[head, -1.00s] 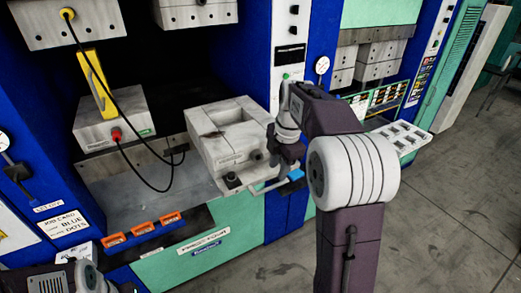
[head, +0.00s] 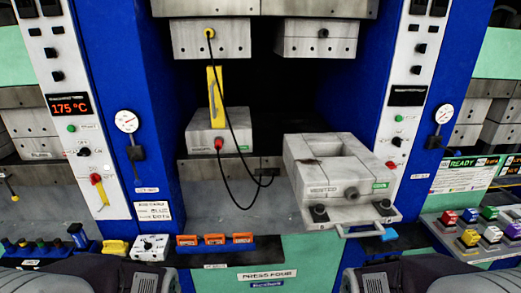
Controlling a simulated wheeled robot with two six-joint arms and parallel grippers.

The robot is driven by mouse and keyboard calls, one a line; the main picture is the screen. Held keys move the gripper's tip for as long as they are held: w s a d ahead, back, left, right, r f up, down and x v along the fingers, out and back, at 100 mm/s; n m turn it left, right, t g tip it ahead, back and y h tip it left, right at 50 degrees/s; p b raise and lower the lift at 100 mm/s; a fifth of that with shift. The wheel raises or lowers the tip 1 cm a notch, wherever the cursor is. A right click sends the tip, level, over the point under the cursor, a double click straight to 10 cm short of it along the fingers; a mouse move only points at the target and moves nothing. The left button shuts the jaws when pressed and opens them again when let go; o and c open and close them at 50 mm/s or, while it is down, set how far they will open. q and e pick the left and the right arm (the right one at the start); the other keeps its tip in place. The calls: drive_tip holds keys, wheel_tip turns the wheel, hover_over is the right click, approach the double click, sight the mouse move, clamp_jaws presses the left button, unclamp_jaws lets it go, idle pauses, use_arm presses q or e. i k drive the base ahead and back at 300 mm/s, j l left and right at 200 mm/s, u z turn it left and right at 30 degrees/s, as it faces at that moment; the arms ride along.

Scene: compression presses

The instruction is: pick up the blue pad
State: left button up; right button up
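Several small coloured blocks on pale bases sit on the pale panel or tray (head: 440,232) at the right. One in its back row looks blue (head: 470,215), between a red one and a green one. Another bluish block (head: 513,231) stands at the right edge of the view. I cannot tell which of these is the blue pad. Dark parts of my two arms show along the bottom edge, left and right, well short of the blocks. Neither gripper's fingers are in view.
A grey mould (head: 343,167) with a blue-tipped handle (head: 388,234) juts out from the middle press. A yellow-handled tool (head: 215,97) with a black cable stands on a grey block (head: 205,140). Orange holders (head: 215,240) line the press's front edge.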

sight(391, 234)
drive_tip(key=z, duration=1.25)
